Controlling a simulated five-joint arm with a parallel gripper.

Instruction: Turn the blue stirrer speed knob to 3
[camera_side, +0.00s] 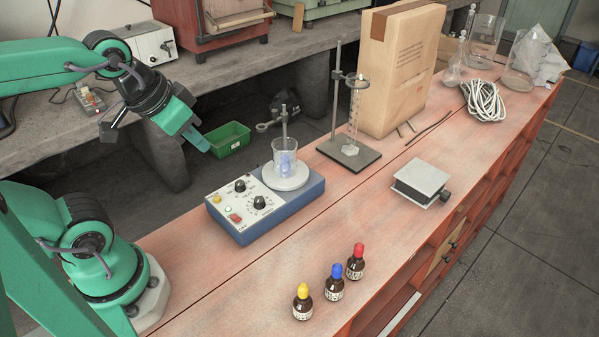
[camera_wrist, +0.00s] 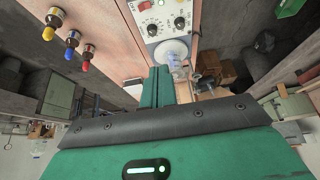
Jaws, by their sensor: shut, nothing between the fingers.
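The blue stirrer (camera_side: 283,212) stands on the bench with a white sloping front panel. The panel carries two black knobs, one nearer the back (camera_side: 240,186) and one nearer the front (camera_side: 260,202). Both also show in the wrist view, one at the right (camera_wrist: 180,22) and one at the left (camera_wrist: 152,29). Their scale marks are too small to read, and I cannot tell which is the speed knob. My gripper (camera_side: 205,147) is shut and empty, above and behind the panel, apart from both knobs. Its closed fingers (camera_wrist: 161,72) point toward the stirrer in the wrist view.
A glass beaker (camera_side: 285,155) stands on the stirrer's round plate, with a rod upright behind it. Bottles with yellow (camera_side: 303,302), blue (camera_side: 335,284) and red (camera_side: 355,262) caps stand at the front. A green bin (camera_side: 230,139) lies beyond the stirrer.

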